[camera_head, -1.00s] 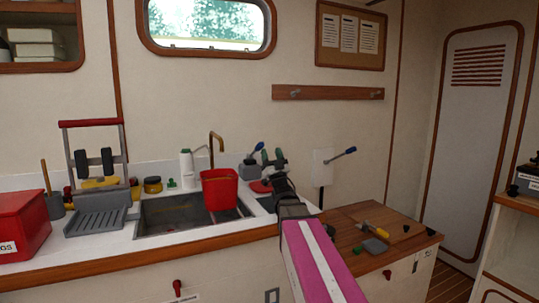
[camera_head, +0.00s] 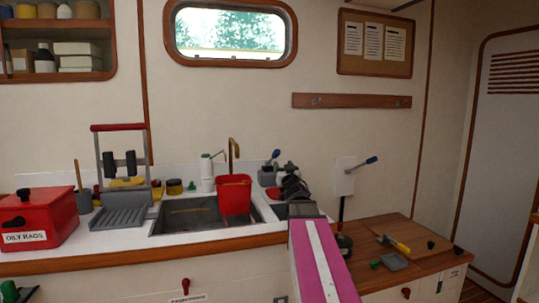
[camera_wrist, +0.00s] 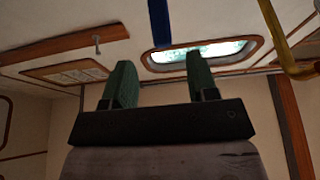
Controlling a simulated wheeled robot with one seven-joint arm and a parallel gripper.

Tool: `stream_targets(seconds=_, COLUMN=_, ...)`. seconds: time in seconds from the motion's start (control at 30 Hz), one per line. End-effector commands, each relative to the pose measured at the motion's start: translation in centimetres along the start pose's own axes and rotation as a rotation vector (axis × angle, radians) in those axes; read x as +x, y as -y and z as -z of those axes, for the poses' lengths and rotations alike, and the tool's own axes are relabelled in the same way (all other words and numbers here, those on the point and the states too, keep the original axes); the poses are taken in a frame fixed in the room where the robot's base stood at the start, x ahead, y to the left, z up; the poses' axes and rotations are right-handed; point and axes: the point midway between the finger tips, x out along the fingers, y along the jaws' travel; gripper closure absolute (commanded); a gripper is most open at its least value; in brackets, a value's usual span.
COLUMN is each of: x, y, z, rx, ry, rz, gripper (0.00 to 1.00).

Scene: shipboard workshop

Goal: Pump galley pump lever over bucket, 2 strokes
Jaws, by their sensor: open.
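A red bucket (camera_head: 234,196) stands upright at the right of the sink, under the brass spout. Just right of it, a grey pump body (camera_head: 267,177) carries a blue-tipped lever (camera_head: 275,154). My gripper (camera_head: 285,166) is beside this lever, with dark links partly hiding the area behind. In the wrist view its green fingers (camera_wrist: 161,82) are apart with nothing between them. A blue handle (camera_wrist: 160,22) shows beyond the fingertips there, between them in the picture and apart from them.
The sink (camera_head: 165,222) has a brass spout (camera_head: 232,150) and a white bottle (camera_head: 207,172) behind it. A drying rack and red oily rags box (camera_head: 40,222) are at left. A wooden bench (camera_head: 415,232) with small tools is at right.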

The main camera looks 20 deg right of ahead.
Motion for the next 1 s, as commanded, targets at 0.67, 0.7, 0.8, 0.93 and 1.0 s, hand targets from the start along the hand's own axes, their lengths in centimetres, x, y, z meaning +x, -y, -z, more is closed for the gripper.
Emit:
stream_targets(seconds=0.67, x=9.9, y=0.0, z=0.0, rx=0.000, ry=-0.003, rz=0.000, gripper=0.47)
stream_targets(seconds=0.7, x=10.2, y=0.0, z=0.0, rx=0.000, ry=-0.002, rz=0.000, gripper=0.47)
stream_targets(seconds=0.8, x=10.4, y=0.0, z=0.0, rx=0.000, ry=-0.002, rz=-0.001, gripper=0.47)
stream_targets(seconds=0.93, x=10.3, y=0.1, z=0.1, rx=0.000, ry=-0.002, rz=-0.001, gripper=0.47)
stream_targets(seconds=1.0, x=10.3, y=0.1, z=0.1, rx=0.000, ry=-0.002, rz=-0.001, gripper=0.47)
